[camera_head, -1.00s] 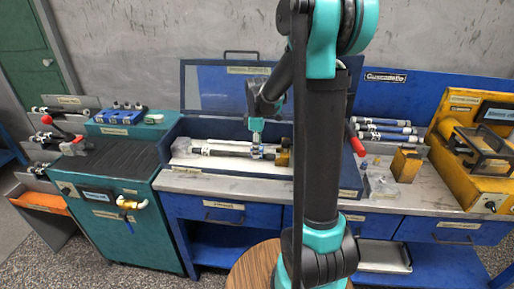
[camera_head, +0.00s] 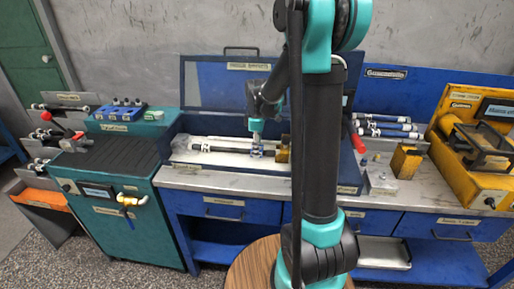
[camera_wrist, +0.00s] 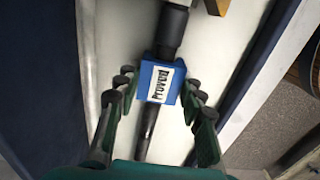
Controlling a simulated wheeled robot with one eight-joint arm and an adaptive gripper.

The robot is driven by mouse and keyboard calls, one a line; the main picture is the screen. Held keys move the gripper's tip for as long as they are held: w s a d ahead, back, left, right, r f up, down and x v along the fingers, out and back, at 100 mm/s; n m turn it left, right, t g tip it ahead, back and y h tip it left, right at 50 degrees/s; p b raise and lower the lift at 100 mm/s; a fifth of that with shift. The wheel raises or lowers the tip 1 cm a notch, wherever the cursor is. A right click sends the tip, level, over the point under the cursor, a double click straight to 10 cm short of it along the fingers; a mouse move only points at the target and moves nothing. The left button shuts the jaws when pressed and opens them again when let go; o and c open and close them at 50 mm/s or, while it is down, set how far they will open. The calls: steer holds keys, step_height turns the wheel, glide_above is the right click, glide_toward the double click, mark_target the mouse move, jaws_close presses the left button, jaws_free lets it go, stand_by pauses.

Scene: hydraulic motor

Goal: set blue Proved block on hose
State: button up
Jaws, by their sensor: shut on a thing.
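The blue block (camera_wrist: 160,82) with a white "Proved" label is between the fingers of my gripper (camera_wrist: 160,95) in the wrist view. My gripper is shut on it. The black hose (camera_wrist: 172,32) runs above and below the block in that view, so the block sits over or around the hose; I cannot tell whether it rests on it. In the head view my gripper (camera_head: 256,142) is inside the open blue box, over the hose (camera_head: 222,148). The block is small there and partly hidden by the fingers.
The blue box (camera_head: 172,142) has a raised lid (camera_head: 215,85) behind it. A yellow-brown block (camera_head: 283,152) stands at the hose's right end. A teal cabinet (camera_head: 115,225) is at left. A yellow machine (camera_head: 465,150) and several tubes (camera_head: 385,125) are at right.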

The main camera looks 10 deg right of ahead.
steer(key=o, duration=1)
step_height(320, 180, up, 12)
steer(key=shift+f, duration=0.1)
stand_by(0.5)
